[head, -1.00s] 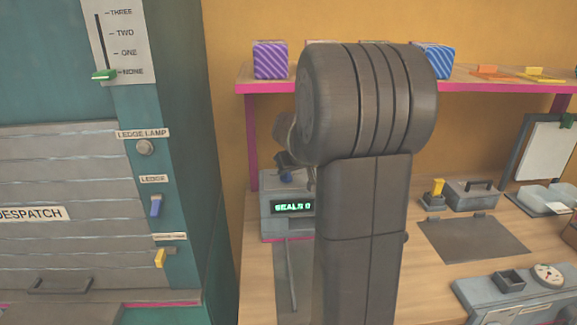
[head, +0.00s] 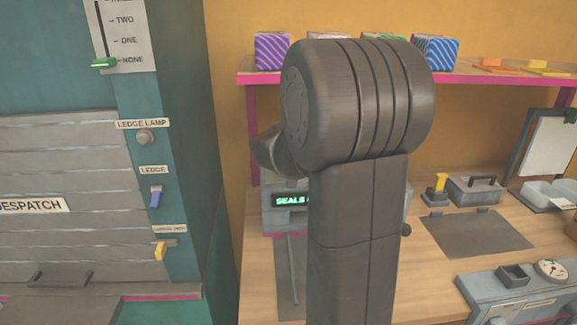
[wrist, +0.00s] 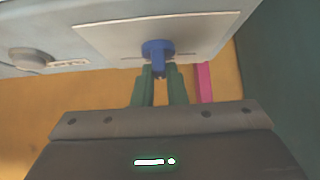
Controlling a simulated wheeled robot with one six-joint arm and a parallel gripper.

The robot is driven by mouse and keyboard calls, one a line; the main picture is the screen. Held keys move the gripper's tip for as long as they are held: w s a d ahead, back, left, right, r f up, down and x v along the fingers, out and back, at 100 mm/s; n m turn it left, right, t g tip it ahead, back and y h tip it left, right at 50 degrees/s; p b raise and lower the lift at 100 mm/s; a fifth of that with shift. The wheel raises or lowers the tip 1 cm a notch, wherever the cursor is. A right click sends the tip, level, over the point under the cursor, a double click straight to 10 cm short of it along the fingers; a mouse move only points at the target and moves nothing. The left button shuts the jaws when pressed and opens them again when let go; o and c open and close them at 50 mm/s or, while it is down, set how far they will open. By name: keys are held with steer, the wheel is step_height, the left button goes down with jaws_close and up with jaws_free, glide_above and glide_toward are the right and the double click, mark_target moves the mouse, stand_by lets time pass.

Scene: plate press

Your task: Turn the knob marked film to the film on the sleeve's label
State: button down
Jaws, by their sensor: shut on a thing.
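A blue knob (wrist: 157,49) is on a pale plate (wrist: 110,28) on the underside or face of a light-grey housing in the wrist view. My gripper (wrist: 158,78) has two green fingers closed on the blue knob's projecting part. I cannot read any markings around the knob. In the head view my arm hides the gripper and the knob; a grey machine (head: 268,218) with a lit display reading SEALS (head: 291,199) shows partly behind it. I cannot make out a sleeve's label.
A round grey dial (wrist: 30,60) is beside the plate. A teal cabinet (head: 190,190) with switches stands left. A shelf (head: 480,78) holds patterned boxes. The bench (head: 430,275) carries a grey box (head: 473,190), a dark mat (head: 476,232) and a clipboard (head: 545,150).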

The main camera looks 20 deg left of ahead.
stand_by(0.5)
steer(key=c, duration=1.5)
jaws_free()
steer(key=shift+o, duration=0.2)
steer(key=shift+s+r, duration=0.1)
steer(key=v, duration=1.3)
steer(key=shift+s+r, duration=0.2)
steer(key=shift+s, duration=0.05)
steer(key=shift+o, duration=0.3)
